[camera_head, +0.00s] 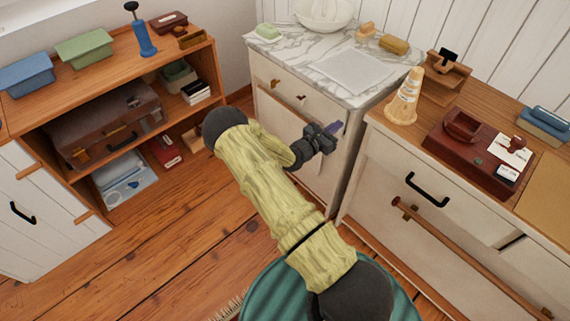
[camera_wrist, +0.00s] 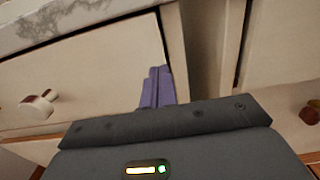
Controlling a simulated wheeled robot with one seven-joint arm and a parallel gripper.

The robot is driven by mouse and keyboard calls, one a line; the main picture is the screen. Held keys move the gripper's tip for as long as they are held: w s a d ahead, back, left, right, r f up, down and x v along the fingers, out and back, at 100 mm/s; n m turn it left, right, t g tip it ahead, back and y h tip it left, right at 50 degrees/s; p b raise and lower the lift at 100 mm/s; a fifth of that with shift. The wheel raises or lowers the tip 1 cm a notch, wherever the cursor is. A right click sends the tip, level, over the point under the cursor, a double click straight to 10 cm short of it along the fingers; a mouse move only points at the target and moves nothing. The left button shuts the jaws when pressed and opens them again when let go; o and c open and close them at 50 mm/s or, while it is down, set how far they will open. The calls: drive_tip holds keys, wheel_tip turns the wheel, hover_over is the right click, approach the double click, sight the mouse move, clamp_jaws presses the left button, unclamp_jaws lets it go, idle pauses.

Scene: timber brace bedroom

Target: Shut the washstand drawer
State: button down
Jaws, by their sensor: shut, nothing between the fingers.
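The washstand (camera_head: 343,172) is a pale cabinet with a grey-veined marble top, at the centre of the head view. I cannot tell how far the drawer stands out. My gripper (camera_head: 336,127) is shut and empty, its purple fingers together. The fingers (camera_wrist: 157,87) overlap the lower right end of the drawer front in the wrist view; whether they touch is unclear. My arm hides part of the washstand's front.
A dresser (camera_head: 385,178) with a black handle stands close on the right, a narrow gap between. A wooden shelf unit (camera_head: 200,55) holding a brown suitcase (camera_head: 105,120) stands on the left. A basin (camera_head: 324,14) and soaps sit on the marble. Wooden floor (camera_head: 150,240) is open at front left.

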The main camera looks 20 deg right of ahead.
drive_tip(key=shift+w+d+r, duration=0.15)
drive_tip(key=shift+d+r, duration=0.1)
drive_tip(key=shift+d, duration=0.05)
drive_tip(key=shift+a, duration=0.1)
drive_tip(key=p+v, duration=0.1)
drive_tip(key=v, duration=1.3)
drive_tip(key=shift+a+f+p, duration=0.25)
drive_tip(key=shift+p, duration=0.15)
